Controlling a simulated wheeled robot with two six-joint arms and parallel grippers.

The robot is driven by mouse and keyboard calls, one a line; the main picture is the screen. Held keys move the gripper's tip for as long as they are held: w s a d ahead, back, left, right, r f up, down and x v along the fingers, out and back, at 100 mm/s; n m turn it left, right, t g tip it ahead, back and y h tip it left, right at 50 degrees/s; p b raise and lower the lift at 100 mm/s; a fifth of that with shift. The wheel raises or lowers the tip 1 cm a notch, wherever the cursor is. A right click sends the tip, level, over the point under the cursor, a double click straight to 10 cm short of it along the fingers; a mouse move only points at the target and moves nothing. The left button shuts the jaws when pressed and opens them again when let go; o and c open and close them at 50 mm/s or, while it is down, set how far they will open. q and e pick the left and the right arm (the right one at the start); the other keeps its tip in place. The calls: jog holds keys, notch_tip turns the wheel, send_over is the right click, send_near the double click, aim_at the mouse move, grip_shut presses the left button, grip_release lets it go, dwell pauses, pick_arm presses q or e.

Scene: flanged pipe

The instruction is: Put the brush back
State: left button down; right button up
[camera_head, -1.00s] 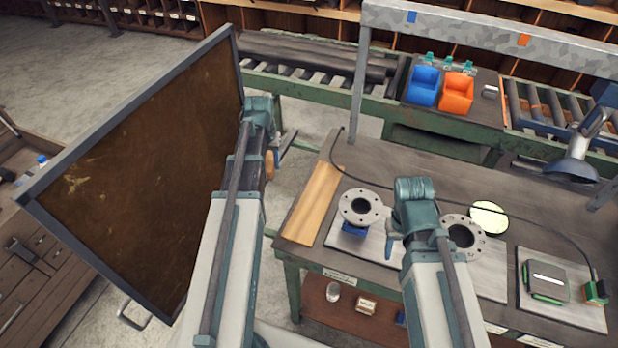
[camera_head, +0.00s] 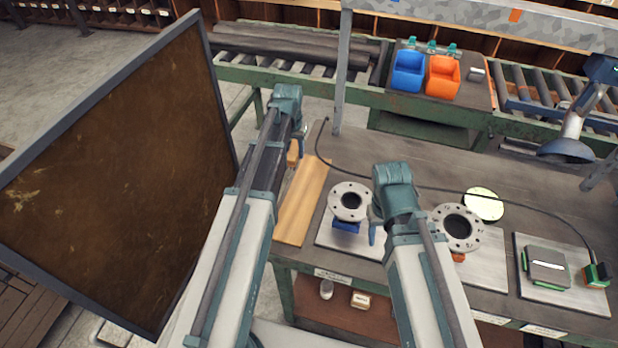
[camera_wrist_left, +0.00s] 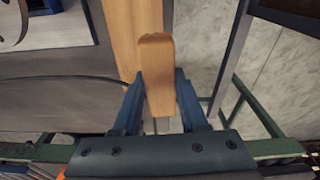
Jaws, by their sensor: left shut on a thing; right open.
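The brush (camera_wrist_left: 156,72) shows as a wooden handle between the fingers of my left gripper (camera_wrist_left: 157,98) in the left wrist view. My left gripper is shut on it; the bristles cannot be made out. In the head view the brush (camera_head: 293,152) is a small tan piece beside my left gripper (camera_head: 299,145), near the workbench's left back corner. A flat wooden board (camera_head: 303,205) lies along the bench's left edge, just below and in front of the brush. My right gripper (camera_head: 373,226) is open and empty, right beside the left pipe flange.
The left flange (camera_head: 350,201) and right flange (camera_head: 458,229) stand on the workbench (camera_head: 420,165). A black cable crosses the bench. A large brown framed panel (camera_head: 125,170) stands left of my left arm. Blue (camera_head: 408,72) and orange (camera_head: 443,78) bins sit behind.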

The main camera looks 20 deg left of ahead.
pick_arm(q)
jog(key=w+d, duration=0.1)
jog(key=d, duration=0.4)
jog(key=shift+m, duration=0.4)
jog(key=f+b, duration=1)
jog(key=shift+w+a, duration=0.15)
jog(key=shift+a, duration=0.15)
pick_arm(e)
notch_tip(320, 180, down, 10)
jog(key=shift+r, duration=0.1)
pick_arm(q)
jog(key=shift+r, duration=0.15)
pick_arm(e)
jog(key=shift+r, duration=0.1)
pick_arm(q)
jog(key=c, duration=0.9)
grip_release()
jog(key=shift+f, duration=0.2)
pick_arm(e)
jog(key=shift+f, duration=0.2)
pick_arm(q)
jog(key=o, duration=0.5)
jog(key=shift+c, duration=0.2)
jog(key=shift+r, duration=0.1)
pick_arm(e)
jog(key=shift+r, duration=0.1)
